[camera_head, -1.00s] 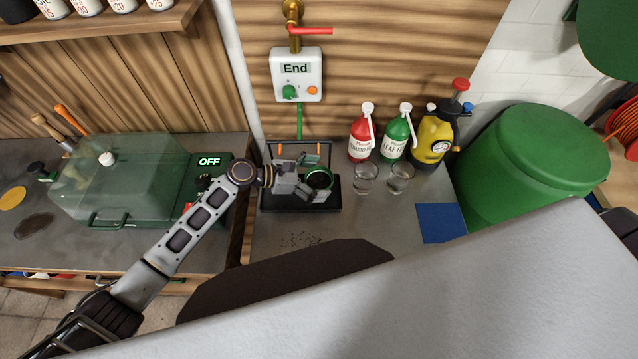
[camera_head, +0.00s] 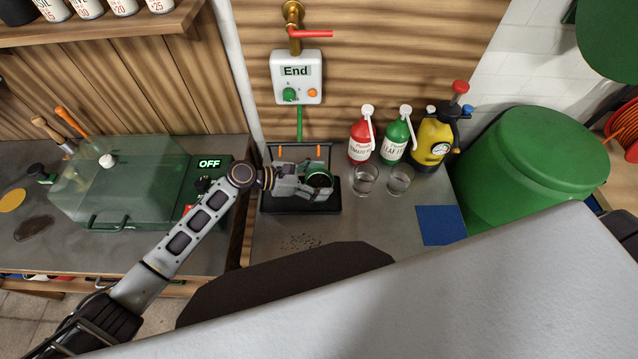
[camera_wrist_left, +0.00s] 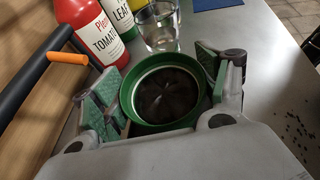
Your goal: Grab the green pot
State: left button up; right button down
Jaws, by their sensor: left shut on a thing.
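The green pot (camera_head: 319,180) stands on the black tray (camera_head: 300,206) below the "End" box. In the left wrist view the green pot (camera_wrist_left: 164,92) shows its round rim, with dark soil inside. My left gripper (camera_head: 318,182) reaches it from the left and is shut on it. In the left wrist view the fingers of my left gripper (camera_wrist_left: 162,92) lie on both sides of the pot. The pot's lower part is hidden. My right gripper is not in view.
A red bottle (camera_head: 359,140), a green bottle (camera_head: 396,138), a yellow sprayer (camera_head: 433,138) and two glasses (camera_head: 365,178) stand just right of the tray. A clear-lidded box (camera_head: 120,185) is at left. A blue square (camera_head: 440,224) lies at right, with bare bench between.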

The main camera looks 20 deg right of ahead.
pick_arm(q)
jog(key=shift+r, duration=0.2)
jog(key=shift+r, duration=0.5)
jog(key=a, duration=0.4)
jog(key=shift+w+r+b, duration=0.1)
jog(key=shift+r+b, duration=0.2)
jog(key=shift+b, duration=0.05)
notch_tip(320, 180, up, 13)
jog(key=shift+p, duration=0.35)
